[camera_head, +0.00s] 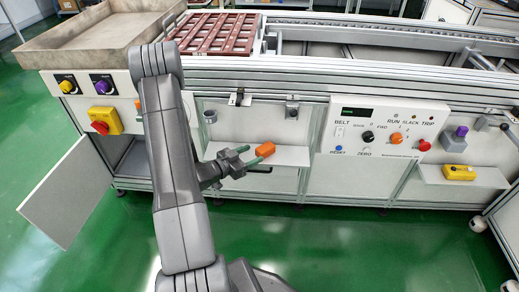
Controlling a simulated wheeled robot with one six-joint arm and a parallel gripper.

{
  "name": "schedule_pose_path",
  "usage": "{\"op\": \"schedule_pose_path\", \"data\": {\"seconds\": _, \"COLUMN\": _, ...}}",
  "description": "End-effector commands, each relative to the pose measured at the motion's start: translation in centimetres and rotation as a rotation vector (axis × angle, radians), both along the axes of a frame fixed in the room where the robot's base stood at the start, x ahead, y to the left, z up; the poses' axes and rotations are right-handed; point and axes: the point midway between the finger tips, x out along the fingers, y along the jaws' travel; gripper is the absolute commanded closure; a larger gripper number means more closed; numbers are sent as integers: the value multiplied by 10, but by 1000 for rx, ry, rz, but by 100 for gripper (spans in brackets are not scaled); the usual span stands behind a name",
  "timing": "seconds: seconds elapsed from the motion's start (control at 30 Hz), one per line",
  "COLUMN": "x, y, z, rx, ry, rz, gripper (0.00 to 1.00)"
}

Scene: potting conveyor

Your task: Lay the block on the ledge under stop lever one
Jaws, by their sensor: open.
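An orange block (265,150) lies on the white ledge (292,156) on the front of the conveyor, towards the ledge's left part. My gripper (250,155) is open, its fingers reaching over the ledge from the left, with the tips close to the block. I cannot tell whether they touch it or reach around it. A plate marked 1 (236,98) is on the rail above the ledge, with a grey round-ended lever (210,117) to its lower left. A second grey lever (292,112) hangs under the plate marked 2, above the ledge's right part.
A control panel (378,133) stands right of the ledge. A second ledge (490,178) further right bears a yellow box (459,172). At left, a cabinet door (66,193) hangs open below an emergency stop (103,121). The green floor in front is clear.

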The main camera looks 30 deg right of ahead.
Motion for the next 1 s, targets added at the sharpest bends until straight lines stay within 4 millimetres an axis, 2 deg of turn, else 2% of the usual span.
{"op": "schedule_pose_path", "data": {"seconds": 0.1, "x": -5, "y": 25, "z": 5, "rx": 1, "ry": 2, "rz": 4, "gripper": 42}}
{"op": "schedule_pose_path", "data": {"seconds": 0.3, "x": -11, "y": 51, "z": 8, "rx": 1, "ry": 1, "rz": 2, "gripper": 42}}
{"op": "schedule_pose_path", "data": {"seconds": 0.47, "x": -14, "y": 59, "z": 9, "rx": 0, "ry": 0, "rz": 0, "gripper": 42}}
{"op": "schedule_pose_path", "data": {"seconds": 0.77, "x": -14, "y": 60, "z": 9, "rx": 0, "ry": 0, "rz": 0, "gripper": 42}}
{"op": "schedule_pose_path", "data": {"seconds": 0.87, "x": -8, "y": 65, "z": 10, "rx": 15, "ry": 4, "rz": 30, "gripper": 42}}
{"op": "schedule_pose_path", "data": {"seconds": 0.97, "x": 14, "y": 84, "z": 9, "rx": 70, "ry": 25, "rz": 148, "gripper": 42}}
{"op": "schedule_pose_path", "data": {"seconds": 1.0, "x": 27, "y": 98, "z": 7, "rx": 105, "ry": 42, "rz": 222, "gripper": 42}}
